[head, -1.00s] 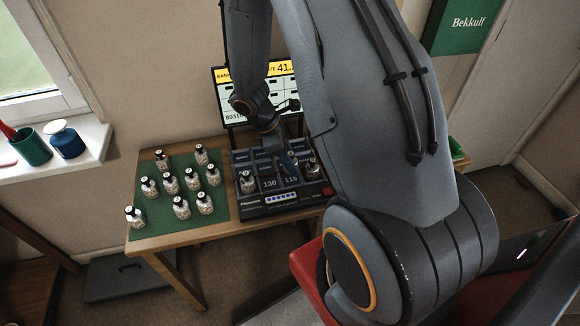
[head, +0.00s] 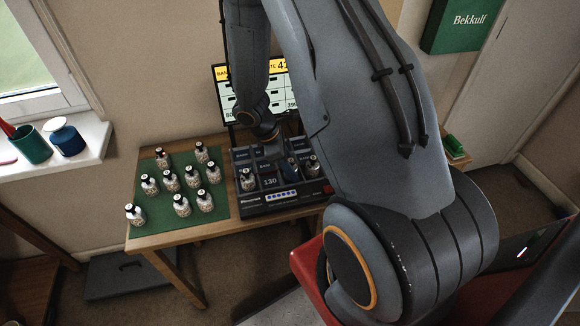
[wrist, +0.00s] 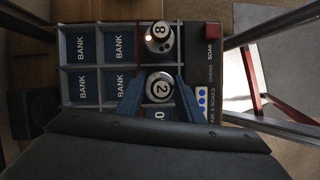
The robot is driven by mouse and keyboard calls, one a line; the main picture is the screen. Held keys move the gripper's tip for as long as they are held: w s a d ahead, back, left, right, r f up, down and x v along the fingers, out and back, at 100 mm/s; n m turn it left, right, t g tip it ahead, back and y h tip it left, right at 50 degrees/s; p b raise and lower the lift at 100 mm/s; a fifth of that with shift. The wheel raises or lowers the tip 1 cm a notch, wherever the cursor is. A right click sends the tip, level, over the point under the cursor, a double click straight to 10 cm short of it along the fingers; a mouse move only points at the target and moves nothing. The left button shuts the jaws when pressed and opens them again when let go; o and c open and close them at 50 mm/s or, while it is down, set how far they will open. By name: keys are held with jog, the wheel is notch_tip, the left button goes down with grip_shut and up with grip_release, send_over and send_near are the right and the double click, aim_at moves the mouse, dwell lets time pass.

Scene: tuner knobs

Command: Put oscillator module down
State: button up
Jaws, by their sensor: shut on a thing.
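My gripper (wrist: 159,98) is shut on an oscillator module (wrist: 160,87), a small bottle-like piece with a black cap marked 2. It is over a front-row compartment of the dark sectioned console (wrist: 122,62), beside the compartment whose label ends in 0. I cannot tell whether the module touches the compartment floor. In the head view my gripper (head: 288,164) is over the console (head: 292,203), and the held module is mostly hidden. A module marked 8 (wrist: 158,36) stands in the neighbouring compartment, and another module (head: 247,180) stands at the console's left front.
Several similar modules stand on a green mat (head: 150,222) to the left on the wooden table. A screen (head: 226,102) is behind the console. The console's back compartments marked BANK (wrist: 83,85) look empty. A red SOAK button (wrist: 212,30) is at its corner.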

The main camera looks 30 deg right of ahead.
jog(key=shift+f, duration=0.15)
jog(key=o, duration=1.1)
jog(key=shift+s, duration=0.1)
jog(key=shift+c, duration=0.2)
jog(key=shift+o, duration=0.2)
jog(key=shift+p, duration=0.3)
jog(key=d+b+v, duration=0.1)
jog(key=b+v, duration=0.1)
jog(key=v, duration=1)
jog(key=s+a+r+m+t+y, duration=0.3)
jog(key=s+a+r+m, duration=0.5)
jog(key=m, duration=0.5)
jog(key=shift+s+a+r+y, duration=0.35)
jog(key=shift+s+a+y, duration=0.25)
jog(key=shift+s+a, duration=0.15)
